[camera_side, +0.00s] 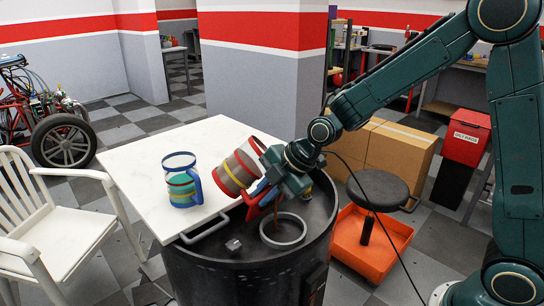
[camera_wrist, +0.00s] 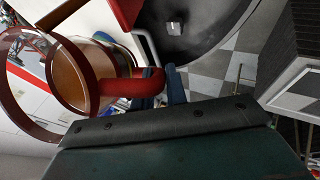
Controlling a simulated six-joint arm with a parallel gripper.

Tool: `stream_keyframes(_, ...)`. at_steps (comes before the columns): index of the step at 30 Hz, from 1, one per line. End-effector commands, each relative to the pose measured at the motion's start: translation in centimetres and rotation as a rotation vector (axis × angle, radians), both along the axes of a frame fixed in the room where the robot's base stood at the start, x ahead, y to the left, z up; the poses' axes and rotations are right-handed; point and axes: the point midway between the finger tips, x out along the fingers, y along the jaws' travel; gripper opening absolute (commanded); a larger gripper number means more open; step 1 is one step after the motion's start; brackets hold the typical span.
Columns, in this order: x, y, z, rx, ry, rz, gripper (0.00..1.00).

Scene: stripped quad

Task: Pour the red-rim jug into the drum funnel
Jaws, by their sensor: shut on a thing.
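The red-rim jug (camera_side: 237,172) is tilted on its side in the air by the drum's table-side edge. My gripper (camera_side: 263,189) is shut on its red handle (camera_wrist: 128,86); the blue fingers (camera_wrist: 173,85) show beside it. The wrist view shows the jug's red rim (camera_wrist: 10,92) and brown contents (camera_wrist: 82,75). A thin brown streak (camera_side: 275,212) drops toward the grey ring (camera_side: 283,245) on the drum (camera_side: 245,275), which looks like the funnel's rim. A brown streak (camera_wrist: 62,14) also runs from the rim in the wrist view. Where it lands is unclear.
A blue-rim jug (camera_side: 181,180) stands upright on the white table (camera_side: 140,165), left of my jug. A small grey block (camera_side: 233,245) sits on the drum top. A black stool (camera_side: 378,190), an orange tray (camera_side: 370,240) and cardboard boxes (camera_side: 395,150) stand to the right.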

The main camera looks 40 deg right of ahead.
Motion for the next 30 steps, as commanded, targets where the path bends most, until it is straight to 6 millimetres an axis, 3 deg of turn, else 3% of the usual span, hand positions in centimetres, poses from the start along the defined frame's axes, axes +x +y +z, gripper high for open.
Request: stream_keyframes(30,0.16,0.17,-0.28,0.049,-0.036,0.004,0.0)
